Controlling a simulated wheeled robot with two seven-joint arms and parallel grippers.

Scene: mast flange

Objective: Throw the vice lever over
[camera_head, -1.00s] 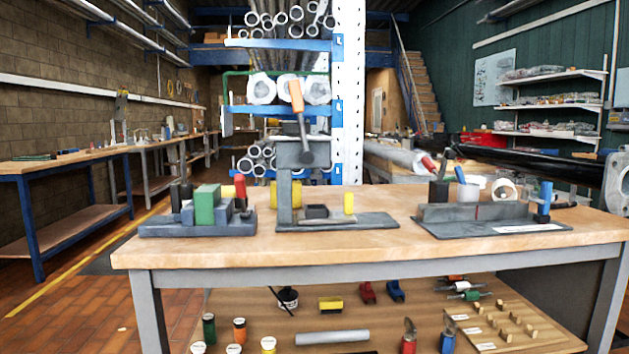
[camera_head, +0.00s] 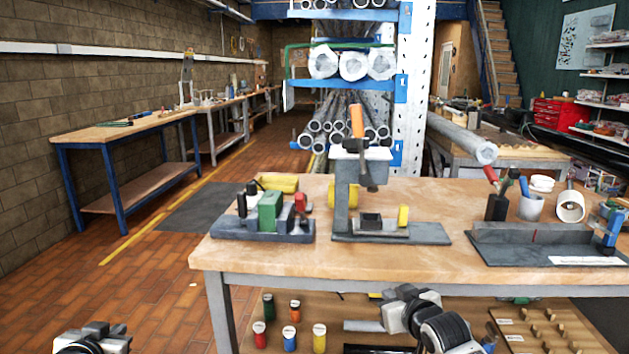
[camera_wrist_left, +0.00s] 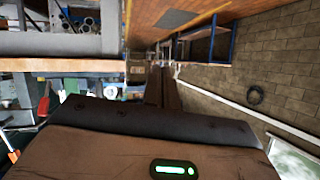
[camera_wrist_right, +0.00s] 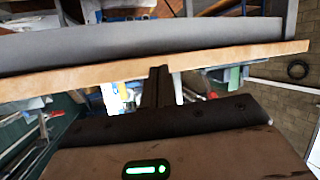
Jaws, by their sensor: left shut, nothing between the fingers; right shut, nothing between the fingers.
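On the left of the bench, a low grey vice-like fixture (camera_head: 262,236) holds an upright green block (camera_head: 270,212) between grey blocks. A short red-topped piece (camera_head: 300,203) stands at its right and dark upright pieces (camera_head: 247,199) at its left. I cannot tell for certain which is the lever. My left gripper (camera_wrist_left: 163,88) is shut and empty; its arm shows at the bottom left of the head view, away from the bench. My right gripper (camera_wrist_right: 158,85) is shut and empty; its arm shows before the bench's front edge. Neither touches the fixture.
A grey press stand (camera_head: 342,200) with an orange handle (camera_head: 356,121) stands right of the fixture. Another grey fixture (camera_head: 545,243) and cups of tools are farther right. Bottles and parts sit on the lower shelf. Open floor (camera_head: 150,300) lies left of the bench (camera_head: 330,265).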

